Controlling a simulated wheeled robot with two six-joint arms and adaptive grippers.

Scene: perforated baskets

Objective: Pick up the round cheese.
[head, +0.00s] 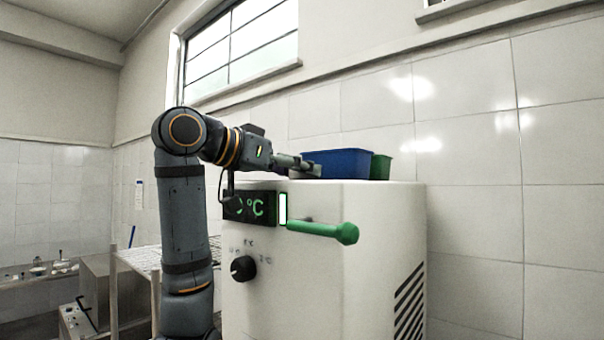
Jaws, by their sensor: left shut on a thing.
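My left gripper (313,168) is at the top of the white machine (325,255), at the left end of a blue basket (343,164). Its fingers point right and overlap the basket's near left edge in the picture. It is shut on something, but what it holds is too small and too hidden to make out. I cannot identify the round cheese in this view. The inside of the basket is hidden, as I see only its outer side. My right gripper is not in view.
A green container (380,167) stands behind the blue basket's right end. A green handle (325,230) sticks out from the machine's front, below a display (250,207) and near a black knob (243,268). A wire rack (142,259) is at the left. A tiled wall stands behind.

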